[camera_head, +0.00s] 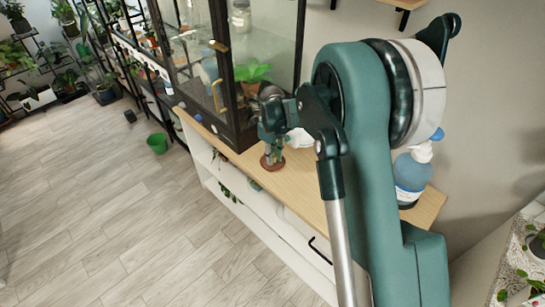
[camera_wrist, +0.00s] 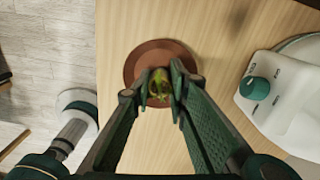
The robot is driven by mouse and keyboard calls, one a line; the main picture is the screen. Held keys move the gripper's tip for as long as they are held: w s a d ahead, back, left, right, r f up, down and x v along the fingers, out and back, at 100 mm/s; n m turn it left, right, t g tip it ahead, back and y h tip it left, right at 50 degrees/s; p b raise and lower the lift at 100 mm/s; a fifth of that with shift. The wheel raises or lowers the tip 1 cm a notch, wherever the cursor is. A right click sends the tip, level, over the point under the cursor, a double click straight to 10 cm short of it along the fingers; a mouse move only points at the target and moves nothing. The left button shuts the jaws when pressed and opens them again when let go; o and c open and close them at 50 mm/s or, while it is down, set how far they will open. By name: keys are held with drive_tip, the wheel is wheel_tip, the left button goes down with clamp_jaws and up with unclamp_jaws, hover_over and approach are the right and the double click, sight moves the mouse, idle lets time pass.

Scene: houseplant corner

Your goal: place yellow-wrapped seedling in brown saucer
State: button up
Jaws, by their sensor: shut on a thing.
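The brown saucer (camera_wrist: 152,50) is round and lies on the light wooden top, near its left edge in the wrist view. In the head view the saucer (camera_head: 272,166) shows in front of the glass cabinet. My gripper (camera_wrist: 161,88) is shut on the yellow-wrapped seedling (camera_wrist: 159,84), which shows as a small yellow-green shape between the fingertips, over the saucer. In the head view my gripper (camera_head: 272,150) points down at the saucer. The seedling's base is hidden, so I cannot tell whether it touches the saucer.
A white device with a green knob (camera_wrist: 259,90) stands right of the saucer. The glass cabinet (camera_head: 240,75) stands close behind my gripper. A blue pump bottle (camera_head: 411,175) stands on the wooden top (camera_head: 300,185) to the right. A green pot (camera_head: 157,143) is on the floor.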

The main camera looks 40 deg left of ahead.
drive_tip(key=o, duration=0.8)
drive_tip(key=shift+r, duration=0.1)
drive_tip(key=shift+r+p, duration=1.05)
drive_tip(key=shift+r, duration=2.35)
drive_tip(key=shift+d, duration=0.1)
